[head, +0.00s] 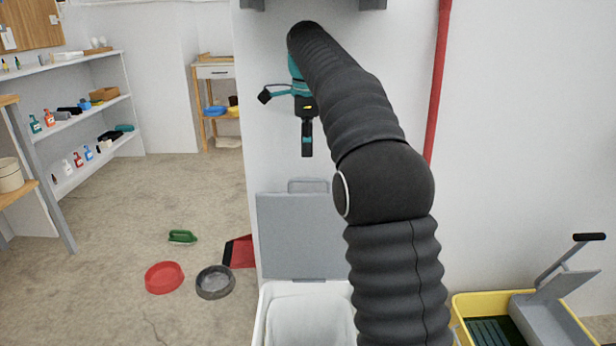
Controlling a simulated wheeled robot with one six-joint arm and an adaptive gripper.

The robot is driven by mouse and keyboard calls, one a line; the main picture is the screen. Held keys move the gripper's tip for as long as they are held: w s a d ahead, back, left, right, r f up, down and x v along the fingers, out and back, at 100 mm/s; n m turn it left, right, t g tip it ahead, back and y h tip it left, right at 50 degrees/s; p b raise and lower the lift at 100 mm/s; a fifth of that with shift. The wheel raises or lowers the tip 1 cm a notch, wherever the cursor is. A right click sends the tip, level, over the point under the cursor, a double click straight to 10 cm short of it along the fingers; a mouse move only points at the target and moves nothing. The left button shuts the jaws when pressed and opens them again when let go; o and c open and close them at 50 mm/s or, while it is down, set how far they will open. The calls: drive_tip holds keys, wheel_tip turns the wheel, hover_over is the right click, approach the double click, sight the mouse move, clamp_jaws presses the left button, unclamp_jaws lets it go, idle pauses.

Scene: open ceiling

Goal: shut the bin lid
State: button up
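The bin (265,318) is a white container at the bottom middle of the head view, with a white liner or inner surface showing inside. Its grey lid (298,235) stands open, upright against the white wall behind, with a handle loop (308,185) at its top edge. My gripper (307,152) hangs pointing down above the lid's top edge, apart from it as far as I can see. It looks narrow from this side, and its finger gap does not show. My black arm hides the right part of the lid and bin.
A yellow mop bucket (470,303) with a grey wringer stands at the right. A red bowl (164,278), a grey bowl (215,282), a green brush (182,237) and a red dustpan (240,252) lie on the floor left of the bin. A red pipe (438,80) runs down the wall.

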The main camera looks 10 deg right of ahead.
drive_tip(key=f, duration=0.2)
drive_tip(key=f+b, duration=0.1)
drive_tip(key=f, duration=0.2)
drive_tip(key=f+b, duration=0.1)
drive_tip(key=f, duration=0.2)
drive_tip(key=shift+w+d+f, duration=0.1)
drive_tip(key=shift+w+f, duration=0.15)
drive_tip(key=shift+w, duration=0.15)
drive_tip(key=shift+c, duration=0.3)
clamp_jaws()
drive_tip(key=shift+d, duration=0.1)
